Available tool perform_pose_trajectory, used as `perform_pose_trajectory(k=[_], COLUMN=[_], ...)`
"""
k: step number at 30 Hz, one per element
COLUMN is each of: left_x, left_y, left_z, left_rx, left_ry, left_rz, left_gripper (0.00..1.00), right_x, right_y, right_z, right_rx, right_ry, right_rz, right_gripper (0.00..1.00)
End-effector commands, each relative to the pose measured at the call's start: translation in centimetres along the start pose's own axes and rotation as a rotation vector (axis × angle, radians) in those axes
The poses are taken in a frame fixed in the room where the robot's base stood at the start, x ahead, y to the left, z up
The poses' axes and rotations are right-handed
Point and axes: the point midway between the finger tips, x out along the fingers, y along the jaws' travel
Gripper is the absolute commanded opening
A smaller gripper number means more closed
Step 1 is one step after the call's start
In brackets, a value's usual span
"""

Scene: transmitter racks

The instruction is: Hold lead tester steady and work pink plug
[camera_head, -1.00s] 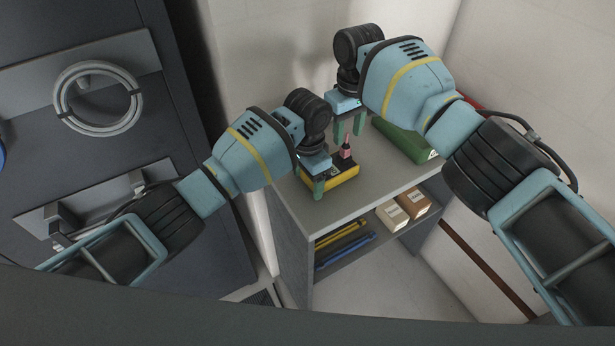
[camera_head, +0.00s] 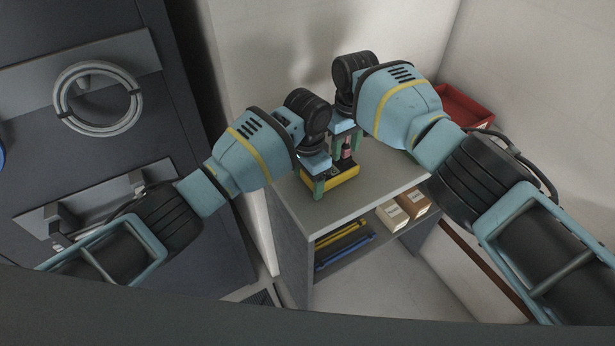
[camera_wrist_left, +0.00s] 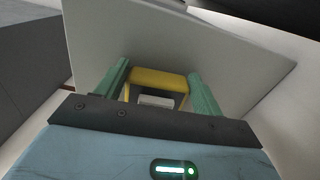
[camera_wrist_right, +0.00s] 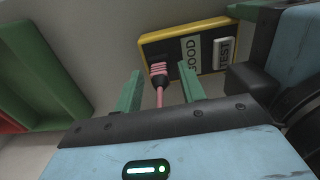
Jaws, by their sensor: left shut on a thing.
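The lead tester (camera_head: 345,178) is a yellow-edged black box on the grey shelf top. My left gripper (camera_head: 317,187) is shut on it; in the left wrist view its fingers (camera_wrist_left: 159,72) stand on either side of the yellow case (camera_wrist_left: 158,76). In the right wrist view the tester's face (camera_wrist_right: 152,48) shows a GOOD label and a TEST button. The pink plug (camera_wrist_right: 158,69) stands at the tester's face, its pink lead trailing toward my right gripper (camera_wrist_right: 160,82). That gripper is open, one finger on each side of the plug and lead, apart from them.
A red bin (camera_head: 466,105) stands at the back right. A green bin (camera_wrist_right: 40,72) shows in the right wrist view. The lower shelf (camera_head: 375,238) holds boxes (camera_head: 392,215) and yellow and blue rods (camera_head: 345,250). A dark cabinet (camera_head: 100,170) stands at left.

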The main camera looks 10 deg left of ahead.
Motion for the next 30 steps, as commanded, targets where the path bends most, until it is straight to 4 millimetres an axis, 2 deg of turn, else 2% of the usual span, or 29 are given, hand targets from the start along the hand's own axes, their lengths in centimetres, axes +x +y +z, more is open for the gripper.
perform_pose_trajectory(k=[28, 30], left_x=[-0.05, -0.05], left_y=[-0.01, -0.01], left_z=[-0.02, -0.01], left_rx=[0.0, 0.0], left_ry=[0.001, 0.001], left_rz=[0.0, 0.0], left_gripper=[0.4, 0.4], right_x=[-0.02, -0.02], right_y=[0.01, 0.01], right_z=[0.01, 0.01], right_rx=[0.0, 0.0], right_ry=[-0.001, 0.0], right_rz=[0.0, 0.0], right_gripper=[0.4, 0.31])
